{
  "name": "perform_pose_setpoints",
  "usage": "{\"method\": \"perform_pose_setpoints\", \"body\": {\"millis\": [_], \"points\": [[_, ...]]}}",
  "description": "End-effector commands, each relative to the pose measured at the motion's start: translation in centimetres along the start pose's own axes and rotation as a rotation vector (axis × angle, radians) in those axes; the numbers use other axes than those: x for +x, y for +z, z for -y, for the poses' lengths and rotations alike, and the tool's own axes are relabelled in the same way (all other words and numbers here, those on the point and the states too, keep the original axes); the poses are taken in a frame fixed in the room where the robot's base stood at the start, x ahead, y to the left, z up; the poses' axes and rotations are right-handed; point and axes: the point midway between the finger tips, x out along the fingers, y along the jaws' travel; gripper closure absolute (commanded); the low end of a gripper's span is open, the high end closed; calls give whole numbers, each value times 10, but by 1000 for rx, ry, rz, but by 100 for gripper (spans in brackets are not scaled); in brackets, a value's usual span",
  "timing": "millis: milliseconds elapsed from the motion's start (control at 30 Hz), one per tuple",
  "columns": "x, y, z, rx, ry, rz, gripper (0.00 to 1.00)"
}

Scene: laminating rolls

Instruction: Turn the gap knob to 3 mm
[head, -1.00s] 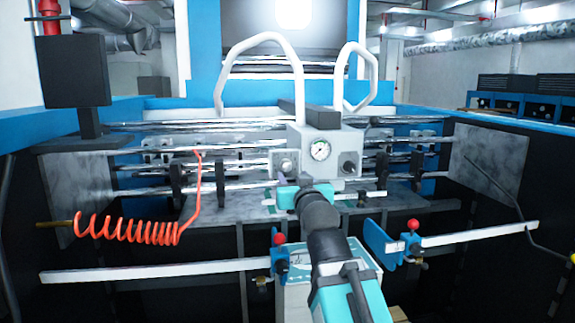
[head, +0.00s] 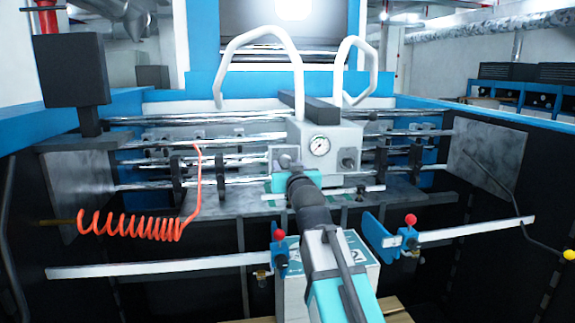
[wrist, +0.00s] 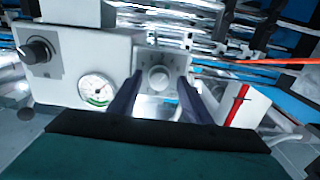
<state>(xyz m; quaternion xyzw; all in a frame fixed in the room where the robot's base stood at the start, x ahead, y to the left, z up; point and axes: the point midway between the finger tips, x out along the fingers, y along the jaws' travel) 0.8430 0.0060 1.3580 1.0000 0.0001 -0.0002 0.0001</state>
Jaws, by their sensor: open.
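A grey control box (head: 328,135) stands in the middle of the machine, with a round pressure gauge (head: 319,146) on its face. A pale round knob (wrist: 159,77) sits on a light square plate with faint marks around it; its pointer setting is too small to read. In the head view this knob (head: 287,159) is left of the gauge, just above my arm's end. My gripper (wrist: 159,84) is open, its two dark fingers on either side of the knob. I cannot tell if either finger touches it. A dark knob (wrist: 37,51) is on the gauge's other side.
Two white hoses (head: 232,45) arch over the box. A coiled orange hose (head: 130,226) hangs at left. Steel rollers (head: 215,140) run behind. White bars (head: 150,268) with red-topped clamps (head: 410,220) lie in front on both sides.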

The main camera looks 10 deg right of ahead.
Motion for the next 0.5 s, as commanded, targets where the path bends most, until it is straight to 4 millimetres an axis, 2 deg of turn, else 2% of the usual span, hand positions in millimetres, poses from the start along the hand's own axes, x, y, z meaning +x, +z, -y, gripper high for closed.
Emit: {"method": "perform_pose_setpoints", "body": {"millis": [367,400,500], "points": [[3,0,0,0,0,0,55],[3,0,0,0,0,0,57],[3,0,0,0,0,0,74]]}}
